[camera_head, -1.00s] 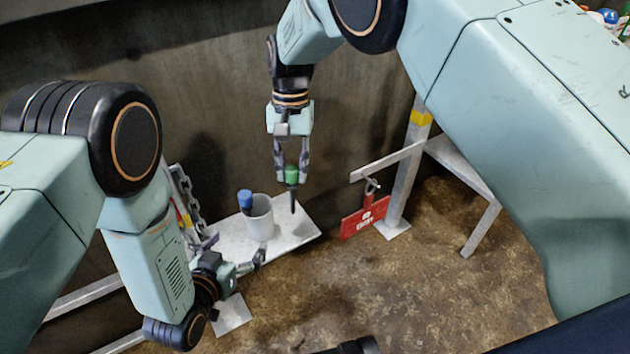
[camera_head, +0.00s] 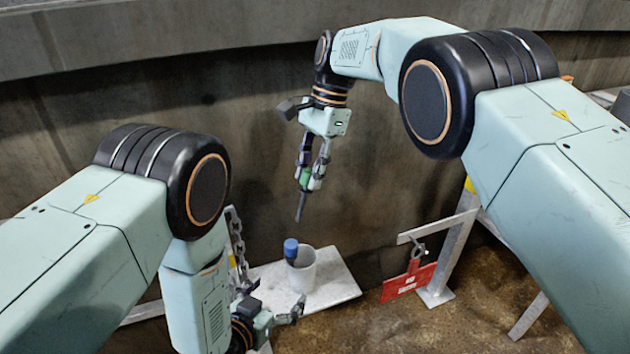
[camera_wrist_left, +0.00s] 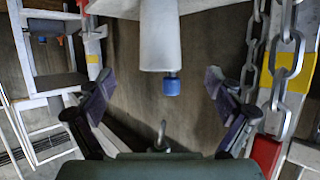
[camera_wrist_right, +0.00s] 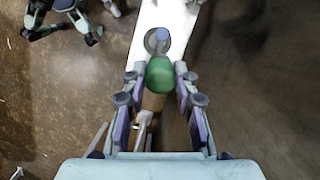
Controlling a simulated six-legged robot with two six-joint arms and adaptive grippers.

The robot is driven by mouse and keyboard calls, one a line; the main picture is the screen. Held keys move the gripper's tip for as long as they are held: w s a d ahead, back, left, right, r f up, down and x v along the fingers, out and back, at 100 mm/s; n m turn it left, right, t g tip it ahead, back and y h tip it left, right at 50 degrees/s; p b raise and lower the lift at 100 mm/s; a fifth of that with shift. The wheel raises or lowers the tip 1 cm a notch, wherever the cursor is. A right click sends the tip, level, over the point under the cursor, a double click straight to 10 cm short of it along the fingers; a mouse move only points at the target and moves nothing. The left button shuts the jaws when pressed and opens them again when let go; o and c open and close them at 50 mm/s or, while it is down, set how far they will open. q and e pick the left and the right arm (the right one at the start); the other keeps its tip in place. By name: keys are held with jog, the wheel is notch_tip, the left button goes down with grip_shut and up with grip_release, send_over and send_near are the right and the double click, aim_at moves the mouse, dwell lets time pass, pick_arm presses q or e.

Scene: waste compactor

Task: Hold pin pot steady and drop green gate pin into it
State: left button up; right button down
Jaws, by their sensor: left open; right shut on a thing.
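The white pin pot (camera_head: 303,275) stands upright on a pale shelf plate (camera_head: 335,285), with a blue-capped pin (camera_head: 291,249) in it. The pot also shows in the left wrist view (camera_wrist_left: 160,35), ahead between the open fingers. My left gripper (camera_head: 273,306) is open and low at the pot's near side, apart from it. My right gripper (camera_head: 312,172) is shut on the green gate pin (camera_head: 304,182), above the pot. The pin's dark shaft points down, slightly tilted. In the right wrist view its green head (camera_wrist_right: 160,75) sits between the fingertips.
A chain (camera_head: 238,240) hangs left of the plate, close to my left gripper. A red tag (camera_head: 408,283) hangs from a metal bracket on the right. A dark wall (camera_head: 210,130) rises behind. The plate's right part is clear.

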jog(key=shift+s+r+m+y, duration=0.1)
jog(key=shift+s+m+y, duration=0.3)
jog(key=shift+m, duration=0.3)
pick_arm(q)
send_near(307, 262)
jog(key=x, duration=0.6)
jog(key=shift+w+d+f, duration=0.15)
jog(key=shift+w+f, duration=0.05)
jog(key=shift+w, duration=0.1)
jog(key=shift+c, duration=0.2)
